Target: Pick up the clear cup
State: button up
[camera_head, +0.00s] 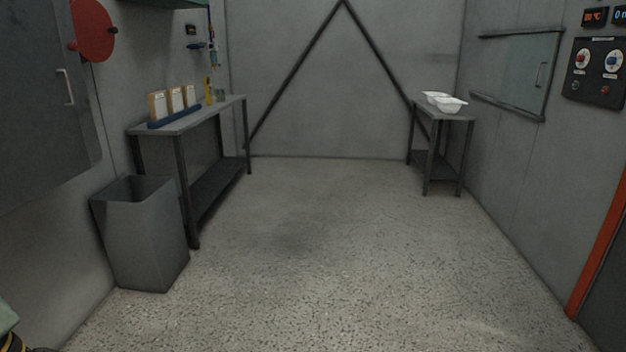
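A small clear, greenish cup (220,95) appears to stand at the far end of the long metal table (172,129) along the left wall. It is small in the picture and its details are hard to tell. A yellow upright object (209,91) stands just to its left. My gripper is not in view, so its state and its distance from the cup do not show.
A blue rack (174,119) with yellow-framed cards sits on the left table. A grey bin (140,235) stands before that table. White tub shells (449,105) rest on a small table (455,117) at the back right. The middle floor is clear.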

aim_at(220, 93)
jog(key=i+l, duration=0.1)
jog(key=i, duration=4.45)
jog(key=i+u, duration=0.25)
jog(key=i, duration=0.45)
jog(key=i+u, duration=0.3)
jog(key=i, duration=0.4)
jog(key=i+u, duration=0.35)
jog(key=i+l+u, duration=0.1)
jog(key=i+u, duration=0.25)
jog(key=i+l+u, duration=0.2)
jog(key=i+u, duration=0.15)
jog(key=i, duration=0.15)
jog(key=i+l+u, duration=0.2)
jog(key=i, duration=0.4)
